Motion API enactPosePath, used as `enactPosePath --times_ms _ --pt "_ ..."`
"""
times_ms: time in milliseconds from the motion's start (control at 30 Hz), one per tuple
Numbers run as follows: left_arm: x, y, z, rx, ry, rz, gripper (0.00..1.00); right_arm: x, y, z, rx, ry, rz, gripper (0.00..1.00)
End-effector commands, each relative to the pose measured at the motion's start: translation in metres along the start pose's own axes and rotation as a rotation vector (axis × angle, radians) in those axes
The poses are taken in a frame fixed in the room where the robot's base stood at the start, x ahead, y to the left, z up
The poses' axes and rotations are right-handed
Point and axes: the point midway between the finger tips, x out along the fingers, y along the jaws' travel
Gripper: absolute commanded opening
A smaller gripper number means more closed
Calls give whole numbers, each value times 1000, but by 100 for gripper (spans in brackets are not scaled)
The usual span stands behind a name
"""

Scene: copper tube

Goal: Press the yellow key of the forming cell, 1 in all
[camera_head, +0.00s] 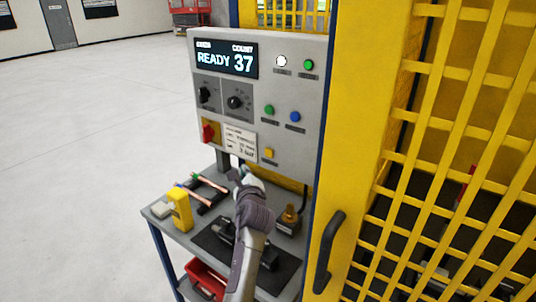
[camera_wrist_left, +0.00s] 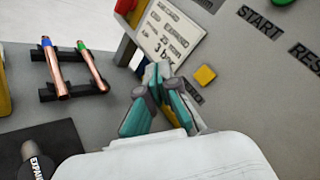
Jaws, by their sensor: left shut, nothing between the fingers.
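The yellow key (camera_head: 268,153) is a small square button low on the grey control panel (camera_head: 222,140). It also shows in the left wrist view (camera_wrist_left: 205,75), right of my fingertips. My left gripper (camera_head: 240,172) is shut and empty in front of the panel's lower part, a little left of and below the key in the head view. In the left wrist view its fingertips (camera_wrist_left: 159,72) meet over the lower edge of the white label and appear apart from the key. My right gripper is not in view.
The display (camera_head: 226,59) reads READY 37. Green (camera_head: 269,110) and blue (camera_head: 295,116) buttons sit above the key, and a red switch (camera_head: 208,131) is to the left. Below, a bench holds copper tubes (camera_head: 196,194) and a yellow box (camera_head: 180,210). A yellow cage stands right.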

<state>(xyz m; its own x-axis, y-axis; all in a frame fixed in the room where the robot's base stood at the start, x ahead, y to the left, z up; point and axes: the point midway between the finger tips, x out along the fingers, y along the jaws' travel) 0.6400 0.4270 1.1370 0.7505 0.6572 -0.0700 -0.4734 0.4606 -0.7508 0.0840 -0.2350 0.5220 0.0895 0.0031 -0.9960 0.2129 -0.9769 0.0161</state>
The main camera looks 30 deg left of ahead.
Motion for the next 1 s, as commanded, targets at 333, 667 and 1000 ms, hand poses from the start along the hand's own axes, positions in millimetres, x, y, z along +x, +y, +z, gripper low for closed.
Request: enactPosePath --times_ms 333,667,1000 --pt "18 -9 -16 -5 0 -1 0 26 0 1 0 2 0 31" --pt "49 -33 -38 -3 2 0 0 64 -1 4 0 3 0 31" --pt "61 -44 -44 -3 0 1 0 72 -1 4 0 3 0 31"
